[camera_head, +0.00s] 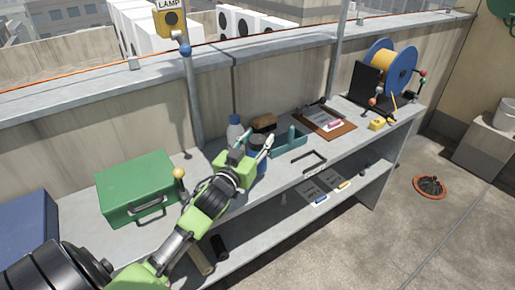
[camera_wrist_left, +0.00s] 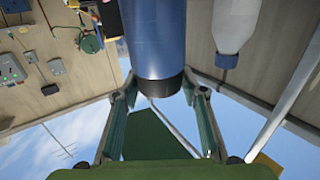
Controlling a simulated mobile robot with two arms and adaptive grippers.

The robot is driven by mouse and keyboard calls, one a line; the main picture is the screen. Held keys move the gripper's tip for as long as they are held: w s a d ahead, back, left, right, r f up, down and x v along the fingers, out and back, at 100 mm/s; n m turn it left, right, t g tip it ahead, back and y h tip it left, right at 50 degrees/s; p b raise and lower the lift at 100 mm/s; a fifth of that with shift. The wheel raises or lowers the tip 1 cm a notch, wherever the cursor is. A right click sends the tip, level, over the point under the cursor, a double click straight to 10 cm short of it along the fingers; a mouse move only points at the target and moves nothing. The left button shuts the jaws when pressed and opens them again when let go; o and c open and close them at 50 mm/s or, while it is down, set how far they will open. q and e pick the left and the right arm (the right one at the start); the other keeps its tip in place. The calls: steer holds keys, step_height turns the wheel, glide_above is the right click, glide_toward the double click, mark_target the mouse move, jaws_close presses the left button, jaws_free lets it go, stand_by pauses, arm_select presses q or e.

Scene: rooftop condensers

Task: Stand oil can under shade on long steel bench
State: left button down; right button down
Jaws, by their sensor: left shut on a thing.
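My left gripper (camera_head: 253,150) is shut on a blue cylinder with a black end (camera_head: 261,158), at the middle of the long steel bench (camera_head: 285,180). In the left wrist view the blue cylinder (camera_wrist_left: 156,40) fills the space between the fingers. I cannot tell whether it is the oil can or whether it touches the bench. In the wrist view, which looks upside down, a dark green panel (camera_wrist_left: 148,135) stands against the sky; it may be the shade. A dark green edge (camera_head: 503,8) shows at top right of the head view. My right gripper is out of view.
A white bottle (camera_head: 235,131) stands close behind the held cylinder. A teal tray (camera_head: 291,143), brown block (camera_head: 263,122) and clipboard (camera_head: 325,123) lie to the right, a cable reel (camera_head: 392,70) at the far end. A green box (camera_head: 137,190) is at left, near my arm.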

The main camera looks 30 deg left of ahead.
mark_target(254, 153)
arm_select(q)
step_height(254, 153, down, 3)
steer(key=shift+r, duration=0.1)
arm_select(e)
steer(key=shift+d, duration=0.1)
arm_select(q)
steer(key=shift+f, duration=0.25)
steer(key=c, duration=1.3)
jaws_free()
steer(key=shift+o, duration=0.2)
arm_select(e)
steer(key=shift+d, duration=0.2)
arm_select(q)
steer(key=shift+r, duration=0.1)
steer(key=s+d+b, duration=0.1)
steer(key=s+d, duration=0.1)
steer(key=s, duration=1)
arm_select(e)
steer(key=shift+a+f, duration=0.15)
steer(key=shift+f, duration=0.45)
